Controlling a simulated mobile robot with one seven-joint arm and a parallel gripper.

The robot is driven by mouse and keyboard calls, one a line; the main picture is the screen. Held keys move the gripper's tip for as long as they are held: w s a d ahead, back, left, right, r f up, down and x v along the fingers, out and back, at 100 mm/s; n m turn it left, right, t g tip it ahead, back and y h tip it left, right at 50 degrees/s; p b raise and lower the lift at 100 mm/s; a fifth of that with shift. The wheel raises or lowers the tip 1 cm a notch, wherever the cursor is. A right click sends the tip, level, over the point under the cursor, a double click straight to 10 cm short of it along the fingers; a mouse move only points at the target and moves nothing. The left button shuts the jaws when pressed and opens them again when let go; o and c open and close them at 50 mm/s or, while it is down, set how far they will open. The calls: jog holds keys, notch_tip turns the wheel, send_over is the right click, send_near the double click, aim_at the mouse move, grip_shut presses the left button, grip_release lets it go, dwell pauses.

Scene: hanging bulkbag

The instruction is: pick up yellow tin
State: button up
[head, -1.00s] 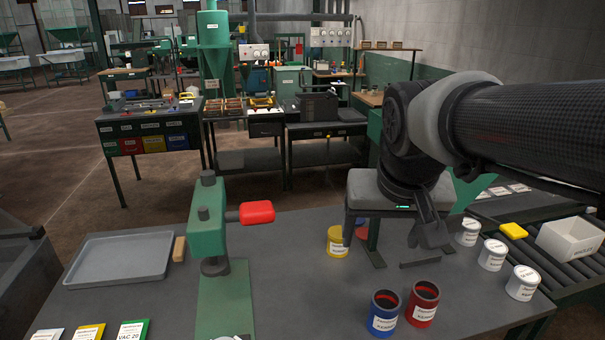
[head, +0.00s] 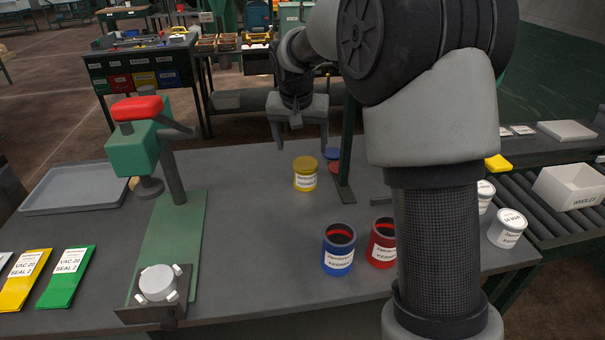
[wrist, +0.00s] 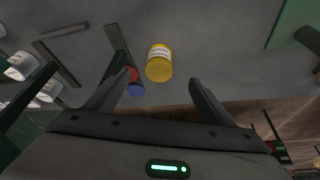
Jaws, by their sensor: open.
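The yellow tin (head: 305,174) with a white label stands upright on the grey workbench, a little right of the middle in the head view. It also shows in the wrist view (wrist: 159,64), ahead of my fingers and between their lines. My gripper (head: 302,148) is open and empty, pointing down above and behind the tin. In the wrist view my gripper (wrist: 160,82) has its two fingers wide apart, with the tin apart from both.
A red and a blue lid or tin (head: 333,160) sit by a dark green post (head: 347,145), close right of the yellow tin. Open blue (head: 338,250) and red tins (head: 381,245) stand nearer. A green press (head: 140,150) stands left. Bench between press and tin is clear.

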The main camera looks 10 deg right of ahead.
aim_at(304, 169)
jog(key=b+x, duration=0.1)
jog(key=x, duration=1)
jog(key=shift+w+f, duration=0.25)
jog(key=shift+f, duration=0.05)
jog(key=shift+w+r+b+x, duration=0.1)
jog(key=shift+w+x, duration=0.05)
jog(key=shift+x, duration=0.85)
jog(key=shift+w+r+b+x, duration=0.1)
jog(key=shift+w+x, duration=0.1)
jog(key=shift+x, duration=0.8)
jog(key=shift+w+b+x, duration=0.1)
jog(key=shift+w+x, duration=0.05)
jog(key=shift+x, duration=0.85)
jog(key=shift+d, duration=0.2)
jog(key=c, duration=1.2)
